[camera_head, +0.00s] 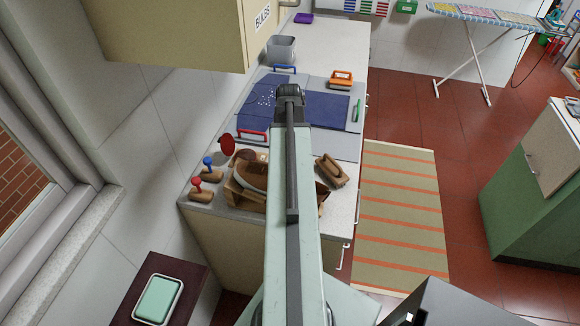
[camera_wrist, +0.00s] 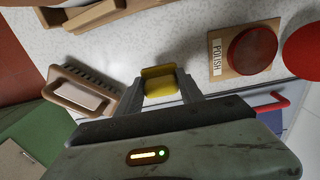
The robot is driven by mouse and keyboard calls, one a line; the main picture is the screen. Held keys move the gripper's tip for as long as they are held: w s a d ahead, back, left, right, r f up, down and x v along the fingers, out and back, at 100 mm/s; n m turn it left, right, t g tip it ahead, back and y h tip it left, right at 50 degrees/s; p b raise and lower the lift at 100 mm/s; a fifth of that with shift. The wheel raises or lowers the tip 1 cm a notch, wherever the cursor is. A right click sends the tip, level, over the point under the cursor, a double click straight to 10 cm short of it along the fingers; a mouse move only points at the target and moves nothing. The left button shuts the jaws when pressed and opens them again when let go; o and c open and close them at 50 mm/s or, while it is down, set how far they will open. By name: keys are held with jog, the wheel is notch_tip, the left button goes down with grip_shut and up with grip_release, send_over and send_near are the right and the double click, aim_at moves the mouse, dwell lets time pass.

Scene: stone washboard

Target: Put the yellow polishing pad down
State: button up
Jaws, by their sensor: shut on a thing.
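The yellow polishing pad (camera_wrist: 160,84) is between the two fingers of my gripper (camera_wrist: 158,90) in the wrist view, above the pale speckled counter (camera_wrist: 130,48). My gripper is shut on it. I cannot tell whether the pad touches the counter. A wooden board (camera_wrist: 217,74) labelled POLISH lies to the right of the pad, with a round red pad (camera_wrist: 252,50) on it. In the head view my own arm hides the gripper and the yellow pad.
A wooden brush (camera_wrist: 82,92) lies left of my gripper; it also shows in the head view (camera_head: 331,171). A red disc (camera_head: 227,145), a wooden rack (camera_head: 244,198) and red and blue knobbed tools (camera_head: 201,189) crowd the counter's near end. A dark blue cloth (camera_head: 327,107) lies farther back.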

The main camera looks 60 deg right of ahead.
notch_tip(320, 180, down, 4)
jog(key=b, duration=0.4)
jog(key=shift+r, duration=0.25)
jog(key=shift+f, duration=0.1)
jog(key=o, duration=1.2)
notch_tip(320, 180, up, 12)
jog(key=p, duration=1.2)
jog(key=shift+r+p, duration=0.25)
jog(key=shift+p, duration=0.15)
jog(key=shift+f, duration=0.1)
